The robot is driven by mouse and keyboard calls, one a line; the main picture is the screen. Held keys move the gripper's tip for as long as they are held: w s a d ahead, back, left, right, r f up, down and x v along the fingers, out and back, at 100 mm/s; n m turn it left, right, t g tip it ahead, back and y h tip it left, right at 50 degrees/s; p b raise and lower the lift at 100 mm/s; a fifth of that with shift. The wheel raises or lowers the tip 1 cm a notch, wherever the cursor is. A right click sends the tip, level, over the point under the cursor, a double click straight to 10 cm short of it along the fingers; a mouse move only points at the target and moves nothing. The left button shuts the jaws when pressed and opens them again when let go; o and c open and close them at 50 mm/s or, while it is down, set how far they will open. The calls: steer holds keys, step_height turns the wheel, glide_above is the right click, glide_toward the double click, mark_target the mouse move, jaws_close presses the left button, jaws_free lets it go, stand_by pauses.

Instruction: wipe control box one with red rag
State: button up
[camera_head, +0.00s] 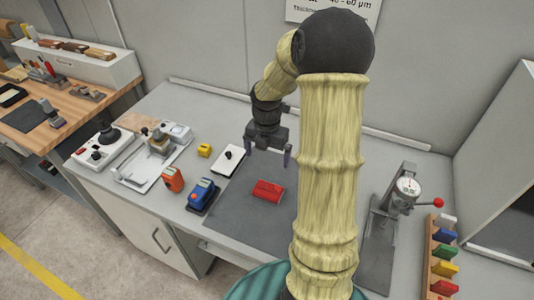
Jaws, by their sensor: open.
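A folded red rag (268,191) lies on the dark grey mat (234,205) in the middle of the bench. My gripper (268,154) hangs above and behind the rag, fingers pointing down, open and empty. It is apart from the rag. No label "control box one" is readable. A white box with black knobs and a red button (86,160) sits at the bench's left end. A small white box with a black knob (228,159) stands at the mat's back left edge. I cannot tell which is control box one.
Orange (172,179) and blue (203,193) devices stand left of the mat, with a small yellow block (204,150) behind. A dial gauge stand (392,220) and a coloured block rack (432,265) are right. My arm hides the mat's right side.

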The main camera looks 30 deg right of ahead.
steer(key=s+a+r+m+t, duration=0.1)
steer(key=s+a+m, duration=0.5)
steer(key=m, duration=0.6)
steer(key=s+a+r+m+t, duration=0.1)
steer(key=s+a+r+m, duration=0.2)
steer(key=m, duration=1)
steer(key=shift+s+a+m+t, duration=0.3)
steer(key=shift+s+a, duration=1.45)
steer(key=shift+a, duration=0.45)
